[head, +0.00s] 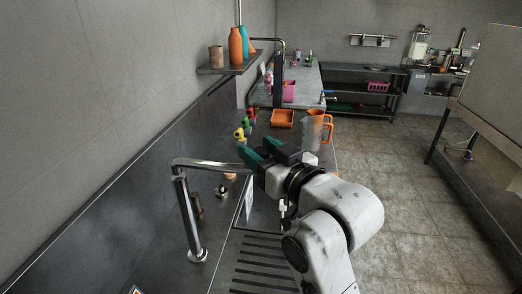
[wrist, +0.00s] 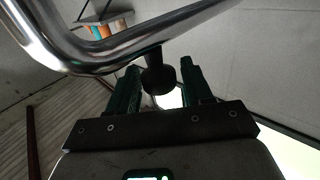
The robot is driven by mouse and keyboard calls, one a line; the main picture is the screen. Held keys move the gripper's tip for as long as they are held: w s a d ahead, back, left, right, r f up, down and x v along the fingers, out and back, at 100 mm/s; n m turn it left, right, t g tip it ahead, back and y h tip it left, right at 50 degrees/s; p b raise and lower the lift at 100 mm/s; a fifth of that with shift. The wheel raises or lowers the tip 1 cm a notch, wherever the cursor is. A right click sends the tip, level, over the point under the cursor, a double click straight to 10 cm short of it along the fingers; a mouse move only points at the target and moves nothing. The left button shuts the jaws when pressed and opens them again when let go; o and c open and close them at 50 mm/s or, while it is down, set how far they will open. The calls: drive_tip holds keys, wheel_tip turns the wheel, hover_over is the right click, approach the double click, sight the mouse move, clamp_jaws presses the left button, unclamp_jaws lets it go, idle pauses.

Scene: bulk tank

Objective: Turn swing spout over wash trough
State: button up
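The chrome swing spout (head: 212,164) rises from a round base on the steel counter, bends, and reaches right toward my gripper (head: 257,155). In the wrist view the spout's pipe (wrist: 90,55) crosses the upper left, close to my gripper (wrist: 158,78). A dark, round-ended outlet (wrist: 158,80) shows between the two green fingers, with a gap on each side. The fingers are open; I see no contact. The spout's far end is partly hidden behind the fingers in the head view. I cannot clearly make out the wash trough; a slotted grate (head: 258,262) lies right of the spout base.
A clear jug with an orange handle (head: 314,130) and an orange tray (head: 282,118) stand beyond my gripper. Small coloured bottles (head: 241,134) stand along the wall. A wall shelf (head: 228,68) holds bottles. A brown cylinder (head: 197,206) stands behind the spout.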

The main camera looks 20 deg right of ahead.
clamp_jaws()
